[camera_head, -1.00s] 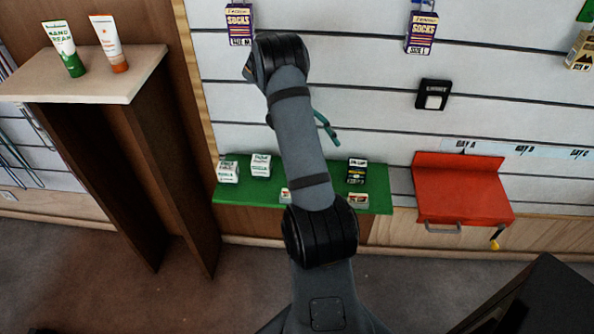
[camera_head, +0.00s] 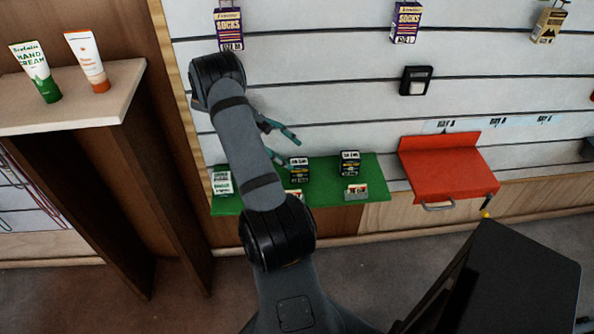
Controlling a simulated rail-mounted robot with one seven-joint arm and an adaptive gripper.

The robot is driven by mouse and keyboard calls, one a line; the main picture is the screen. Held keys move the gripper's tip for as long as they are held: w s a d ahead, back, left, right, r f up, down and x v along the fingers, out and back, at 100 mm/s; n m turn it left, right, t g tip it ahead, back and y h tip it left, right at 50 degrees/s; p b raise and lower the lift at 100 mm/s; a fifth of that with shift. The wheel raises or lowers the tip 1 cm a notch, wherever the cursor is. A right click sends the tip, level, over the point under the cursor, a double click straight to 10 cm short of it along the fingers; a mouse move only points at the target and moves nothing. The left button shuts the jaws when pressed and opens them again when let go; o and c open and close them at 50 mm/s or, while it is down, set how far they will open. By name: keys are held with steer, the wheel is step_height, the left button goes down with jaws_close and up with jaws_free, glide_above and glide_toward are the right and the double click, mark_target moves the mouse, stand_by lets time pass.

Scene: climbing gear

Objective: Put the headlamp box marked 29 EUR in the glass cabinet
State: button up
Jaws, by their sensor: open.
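My gripper (camera_head: 291,150) has teal fingers, which are open and empty above the green shelf. Two dark boxes with pale print stand on this shelf, one dark box (camera_head: 299,170) just below the fingers and another dark box (camera_head: 350,163) to the right. They look like possible headlamp boxes, but I cannot read a 29 EUR mark on either. A price card (camera_head: 356,191) stands in front of the right one, its text too small to read. I cannot make out a glass cabinet in this view.
The green shelf (camera_head: 330,205) also holds a white-and-green box (camera_head: 221,183). My arm hides part of the shelf. A red panel with a handle (camera_head: 445,170) is to the right. Sock packs hang above. A wooden shelf (camera_head: 85,95) with two tubes stands left. A dark angular object (camera_head: 520,270) fills the lower right.

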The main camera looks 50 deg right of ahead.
mark_target(290, 160)
steer(key=shift+a+x, duration=0.15)
steer(key=shift+x, duration=1.2)
steer(key=shift+a+x, duration=0.1)
steer(key=shift+x, duration=1.25)
steer(key=shift+f, duration=0.2)
steer(key=shift+c, duration=1.2)
steer(key=c, duration=0.9)
